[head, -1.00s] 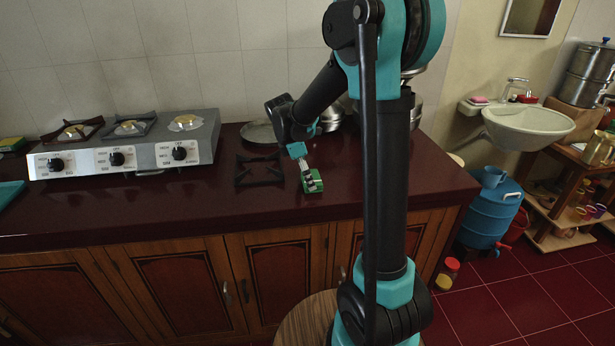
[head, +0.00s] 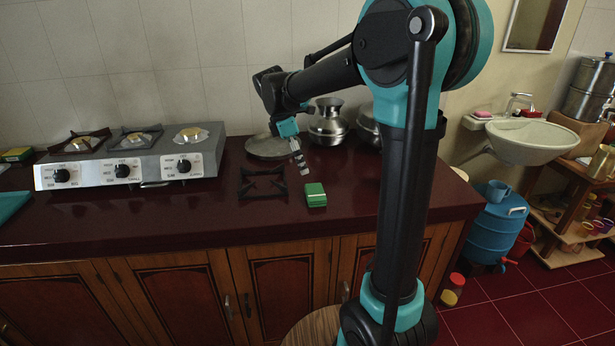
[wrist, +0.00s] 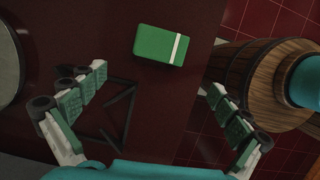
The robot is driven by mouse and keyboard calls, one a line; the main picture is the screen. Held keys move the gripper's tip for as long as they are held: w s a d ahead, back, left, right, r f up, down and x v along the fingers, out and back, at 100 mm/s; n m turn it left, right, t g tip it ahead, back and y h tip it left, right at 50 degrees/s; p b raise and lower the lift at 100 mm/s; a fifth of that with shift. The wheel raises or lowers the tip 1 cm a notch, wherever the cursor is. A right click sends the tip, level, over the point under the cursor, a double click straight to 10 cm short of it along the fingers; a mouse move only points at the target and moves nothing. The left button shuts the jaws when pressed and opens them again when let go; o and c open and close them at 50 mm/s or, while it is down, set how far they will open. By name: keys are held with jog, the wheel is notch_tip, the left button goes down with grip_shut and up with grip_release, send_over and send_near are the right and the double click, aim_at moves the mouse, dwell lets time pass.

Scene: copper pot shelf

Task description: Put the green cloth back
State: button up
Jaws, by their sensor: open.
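A small green block-shaped item with a pale stripe (head: 315,194) lies on the dark red counter, right of a black pot stand. It also shows in the wrist view (wrist: 160,45), top centre; I cannot tell whether it is the cloth. A flat teal-green sheet, possibly a cloth (head: 12,205), lies at the counter's left end, cut off by the frame. My gripper (head: 299,160) is open and empty, above and behind the green item, apart from it. In the wrist view its fingers (wrist: 157,78) are spread wide, with the green item beyond them.
The black pot stand (head: 263,183) sits just left of the green item. A gas stove (head: 130,168) fills the left counter. A round metal plate (head: 268,147) and metal pots (head: 328,128) stand behind. The counter front between the sheet and the stand is clear.

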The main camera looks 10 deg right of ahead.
jog(key=s+d+f+m, duration=0.2)
jog(key=s, duration=0.1)
jog(key=s+d+f+m+t+y, duration=0.1)
jog(key=s+d+f+m, duration=0.1)
jog(key=s+f+m, duration=0.1)
jog(key=s+d+f+m, duration=0.2)
jog(key=shift+s+f+m+y, duration=0.15)
jog(key=shift+s+m+y, duration=0.15)
jog(key=shift+s+y, duration=0.1)
jog(key=s+d+f+m+t+y, duration=0.1)
jog(key=s+d+f+m+t, duration=0.2)
jog(key=s+f+m, duration=0.7)
jog(key=s+m, duration=0.1)
jog(key=s, duration=0.2)
jog(key=shift+y, duration=0.4)
